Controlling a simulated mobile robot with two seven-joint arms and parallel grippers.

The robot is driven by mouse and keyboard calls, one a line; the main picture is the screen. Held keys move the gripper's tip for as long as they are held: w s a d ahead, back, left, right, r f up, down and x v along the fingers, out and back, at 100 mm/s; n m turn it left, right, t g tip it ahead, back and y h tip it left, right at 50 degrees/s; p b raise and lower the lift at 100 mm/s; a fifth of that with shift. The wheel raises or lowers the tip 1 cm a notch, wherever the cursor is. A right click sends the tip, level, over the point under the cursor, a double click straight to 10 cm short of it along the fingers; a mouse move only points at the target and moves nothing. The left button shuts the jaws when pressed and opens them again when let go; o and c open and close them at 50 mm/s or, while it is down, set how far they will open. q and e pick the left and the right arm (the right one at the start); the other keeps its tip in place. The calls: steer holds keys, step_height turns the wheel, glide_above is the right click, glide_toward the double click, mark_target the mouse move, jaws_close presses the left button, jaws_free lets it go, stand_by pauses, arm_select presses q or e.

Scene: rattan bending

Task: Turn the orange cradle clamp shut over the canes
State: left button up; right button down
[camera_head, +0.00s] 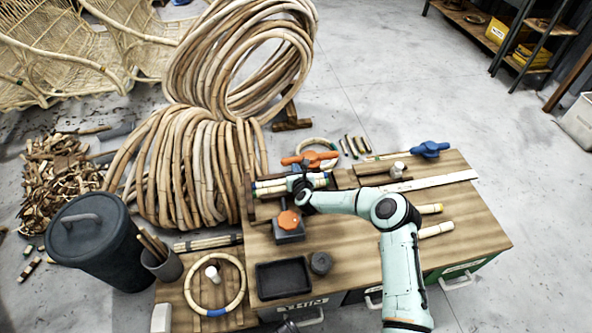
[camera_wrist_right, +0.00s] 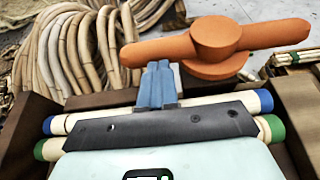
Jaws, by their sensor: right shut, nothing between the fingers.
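The orange cradle clamp handle (camera_head: 310,158) is a two-armed bar with a round hub, at the table's back edge. In the right wrist view the handle (camera_wrist_right: 217,45) spans left to right, roughly along the canes. The canes (camera_head: 268,187) lie side by side near the table's back left; pale canes with blue and green ends (camera_wrist_right: 48,148) also show in the wrist view. My right gripper (camera_head: 300,184) is shut and empty above them. Its fingertips (camera_wrist_right: 158,66) are close to the handle's left arm; contact is unclear. My left gripper is out of view.
An orange-knobbed block (camera_head: 289,221), black tray (camera_head: 284,279) and small dark cylinder (camera_head: 321,263) stand on the table in front. A blue clamp (camera_head: 430,149) and metal ruler (camera_head: 440,181) are at right. Large cane coils (camera_head: 185,165) stand behind left.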

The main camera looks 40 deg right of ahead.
mark_target(289, 162)
steer(key=m+g+h, duration=0.1)
steer(key=w+m+g+h, duration=0.1)
steer(key=shift+a+m+h, duration=0.2)
steer(key=shift+m+h, duration=0.2)
steer(key=shift+w+d, duration=0.15)
steer(key=shift+w, duration=0.05)
steer(key=shift+w+d, duration=0.1)
steer(key=shift+w, duration=0.55)
steer(key=shift+w+d, duration=0.25)
steer(key=shift+w, duration=0.7)
steer(key=shift+w+d, duration=0.75)
steer(key=shift+w, duration=0.3)
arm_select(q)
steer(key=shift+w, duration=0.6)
arm_select(e)
steer(key=shift+w+d, duration=0.5)
steer(key=shift+d, duration=0.25)
steer(key=shift+w+d, duration=0.5)
steer(key=shift+d, duration=0.3)
